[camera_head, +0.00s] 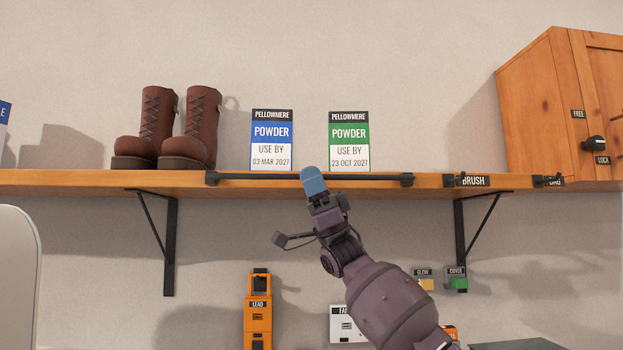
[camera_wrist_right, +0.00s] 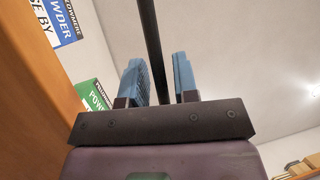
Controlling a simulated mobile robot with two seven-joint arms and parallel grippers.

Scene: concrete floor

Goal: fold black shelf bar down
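The black shelf bar (camera_head: 260,178) lies level along the front edge of the wooden shelf (camera_head: 70,182), with a black bracket at each end. My right gripper (camera_head: 314,182) is at the bar, a little right of its middle, with its blue fingers pointing up. In the right wrist view, the bar (camera_wrist_right: 151,35) runs between the two parted blue fingers (camera_wrist_right: 160,75), with a gap on both sides. The gripper is open and not closed on the bar. The fingers hide a short piece of the bar in the head view. My left gripper is not in view.
Brown boots (camera_head: 180,130), a blue powder box (camera_head: 272,140) and a green powder box (camera_head: 349,141) stand on the shelf behind the bar. Shelf brackets (camera_head: 170,245) hang below. A wooden cabinet (camera_head: 545,110) is at the right. An orange device (camera_head: 258,310) is on the wall below.

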